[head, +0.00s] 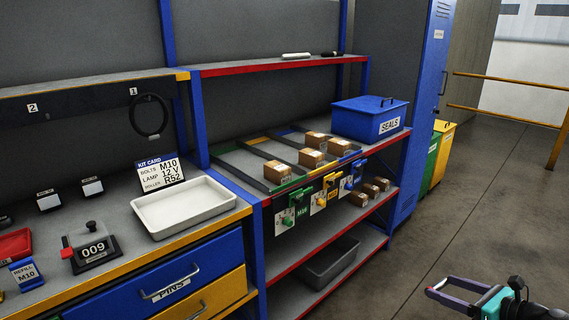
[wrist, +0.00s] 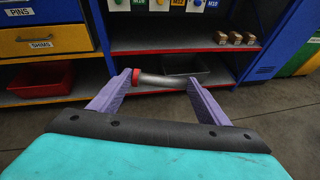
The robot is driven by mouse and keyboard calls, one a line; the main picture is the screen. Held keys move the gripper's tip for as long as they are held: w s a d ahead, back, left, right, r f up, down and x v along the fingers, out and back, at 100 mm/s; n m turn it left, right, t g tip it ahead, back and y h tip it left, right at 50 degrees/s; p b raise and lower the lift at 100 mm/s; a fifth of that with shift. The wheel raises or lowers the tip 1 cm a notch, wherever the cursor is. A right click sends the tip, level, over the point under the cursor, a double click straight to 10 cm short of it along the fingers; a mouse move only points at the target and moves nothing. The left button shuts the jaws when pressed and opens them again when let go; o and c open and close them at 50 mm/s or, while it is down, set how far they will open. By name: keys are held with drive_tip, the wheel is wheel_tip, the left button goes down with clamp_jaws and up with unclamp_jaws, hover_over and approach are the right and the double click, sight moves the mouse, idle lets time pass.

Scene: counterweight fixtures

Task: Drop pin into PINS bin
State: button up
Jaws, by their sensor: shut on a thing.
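My gripper (wrist: 160,81) is shut on a pin (wrist: 168,80), a grey rod with a red end, in the wrist view. The pin lies across between the two purple fingers, red end at the left. In the head view my gripper (head: 436,288) is at the lower right, over open floor and well away from the workbench. The PINS bin is a blue drawer with a handle (head: 205,262), lower left in the head view; it looks closed. It also shows at the upper left of the wrist view (wrist: 60,27).
A yellow SHIMS drawer (wrist: 66,38) is below the PINS drawer, with a red bin (wrist: 40,80) under it. Shelves (head: 330,232) with boxes and a grey tray stand right of the workbench. A white tray (head: 190,228) sits on the bench. The floor in front is clear.

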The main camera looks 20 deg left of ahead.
drive_tip(key=shift+w, duration=0.5)
drive_tip(key=shift+a, duration=0.3)
